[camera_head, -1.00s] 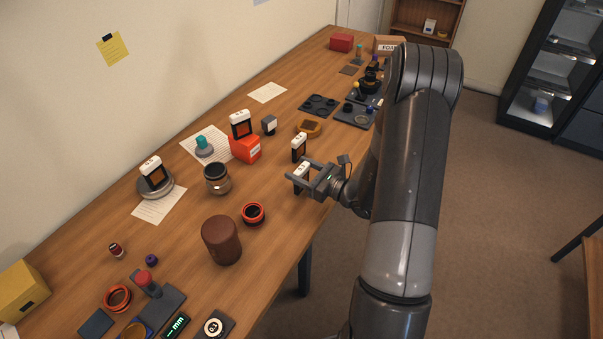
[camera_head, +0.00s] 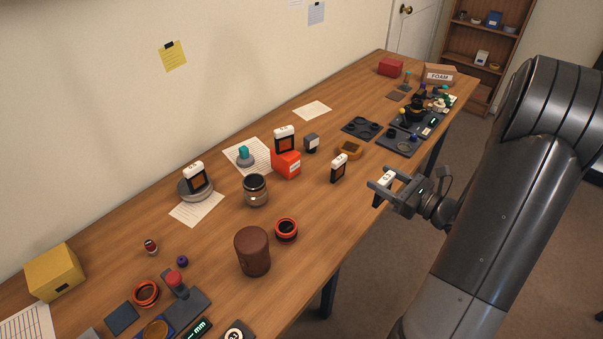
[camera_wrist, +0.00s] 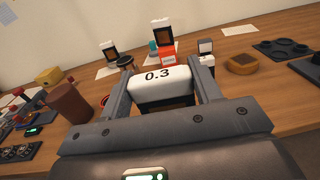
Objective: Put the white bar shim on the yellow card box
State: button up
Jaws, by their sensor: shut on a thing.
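My gripper (camera_head: 382,184) is shut on a white bar shim (camera_head: 387,178), a white-topped piece with a dark lower part. In the wrist view the shim (camera_wrist: 160,77) shows the marking 0.3 and sits between both fingers. The gripper holds it in the air by the table's right edge. The yellow card box (camera_head: 55,272) stands at the table's far left end, well away from the gripper. It also shows small at the left of the wrist view (camera_wrist: 48,76). Its top looks bare.
Similar white-topped pieces stand on the table (camera_head: 339,168), on a red box (camera_head: 287,163) and on a grey disc (camera_head: 190,190). A jar (camera_head: 256,191), a brown cylinder (camera_head: 252,251) and a red ring (camera_head: 286,229) stand between gripper and yellow box.

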jog(key=w+a+n+g+y, duration=0.2)
jog(key=w+a, duration=0.3)
jog(key=a, duration=0.4)
jog(key=w+a+n+g+y, duration=0.1)
jog(key=w+a+g, duration=0.1)
jog(key=w+a, duration=0.6)
jog(key=a+r+n+g+y, duration=0.2)
jog(key=a+n+g, duration=0.15)
jog(key=a, duration=1.95)
jog(key=s+a+r+n+g, duration=0.15)
jog(key=s+a, duration=0.45)
jog(key=a, duration=0.6)
jog(key=s+a+r+n+g+y, duration=0.15)
jog(key=s+a, duration=0.45)
jog(key=a, duration=0.6)
jog(key=s+a+r+g+h, duration=0.1)
jog(key=s+a+r+g, duration=0.3)
jog(key=a, duration=0.8)
jog(key=shift+t+y, duration=0.25)
jog(key=shift+t, duration=0.3)
jog(key=s+a+f, duration=0.2)
jog(key=a+f, duration=0.1)
jog(key=f, duration=0.1)
jog(key=s+a+f, duration=0.3)
jog(key=f, duration=0.1)
jog(key=s+a+f, duration=0.2)
jog(key=a+f, duration=0.2)
jog(key=shift+s+a+f, duration=0.1)
jog(key=shift+s+f, duration=0.25)
jog(key=shift+f, duration=0.1)
